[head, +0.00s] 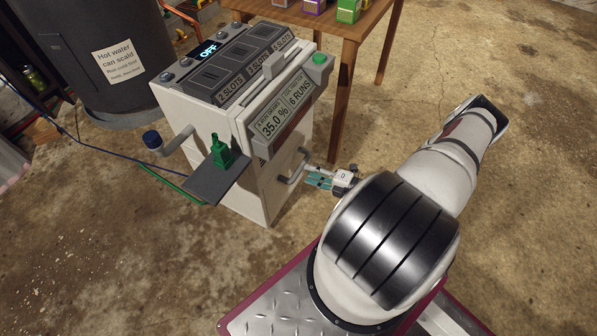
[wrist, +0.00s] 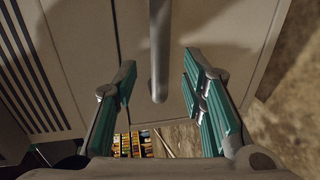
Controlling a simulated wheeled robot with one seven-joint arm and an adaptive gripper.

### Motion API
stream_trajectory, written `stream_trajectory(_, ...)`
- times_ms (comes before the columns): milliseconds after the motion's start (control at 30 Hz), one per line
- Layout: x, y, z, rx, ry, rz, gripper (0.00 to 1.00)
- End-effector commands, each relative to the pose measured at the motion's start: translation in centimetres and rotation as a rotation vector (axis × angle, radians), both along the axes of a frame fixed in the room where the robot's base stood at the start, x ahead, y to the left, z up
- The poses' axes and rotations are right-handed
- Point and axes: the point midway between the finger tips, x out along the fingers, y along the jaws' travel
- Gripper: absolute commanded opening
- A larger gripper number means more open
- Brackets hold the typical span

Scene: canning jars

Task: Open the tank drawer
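The white machine (head: 250,180) stands left of my arm in the head view. A grey bar handle (head: 293,170) sits low on its front face, on what looks like the tank drawer. The drawer front looks flush with the body. My gripper (head: 308,180) is just right of this handle. In the wrist view the handle (wrist: 159,45) comes down from the top edge and ends between the teal-padded fingers of my gripper (wrist: 158,72). The fingers are open, with a gap on both sides of the bar. The drawer's panel (wrist: 215,30) shows behind it.
A wooden table (head: 350,28) with small coloured boxes stands behind the machine. A grey side shelf (head: 215,180) holds a green bottle-shaped item (head: 221,152). A dark water tank (head: 95,45) is at left. Concrete floor (head: 490,220) is clear at right.

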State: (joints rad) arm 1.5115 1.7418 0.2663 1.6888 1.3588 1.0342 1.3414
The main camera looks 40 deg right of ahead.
Motion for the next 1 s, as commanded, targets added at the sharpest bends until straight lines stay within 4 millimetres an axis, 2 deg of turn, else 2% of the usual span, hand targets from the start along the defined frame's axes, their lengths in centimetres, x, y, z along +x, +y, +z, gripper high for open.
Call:
stream_trajectory(100, 2.1, 0.8, -0.7, 0.001, -0.001, 0.003, 0.38)
stream_trajectory(300, 4.4, 1.7, -1.1, 0.000, 0.000, 0.002, 0.38)
stream_trajectory(500, 5.3, 1.9, -1.2, 0.000, 0.000, 0.000, 0.38)
stream_trajectory(733, 5.4, 2.0, -1.2, -0.001, 0.000, 0.000, 0.38)
stream_trajectory(767, 5.4, 2.0, -1.2, -0.001, 0.000, 0.000, 0.36)
stream_trajectory(900, 5.4, 2.0, -1.2, -0.001, 0.000, 0.000, 0.04)
stream_trajectory(933, 5.4, 2.0, -1.2, -0.001, 0.000, 0.000, 0.00)
stream_trajectory(1000, 5.4, 2.0, -1.2, -0.001, 0.000, 0.000, 0.00)
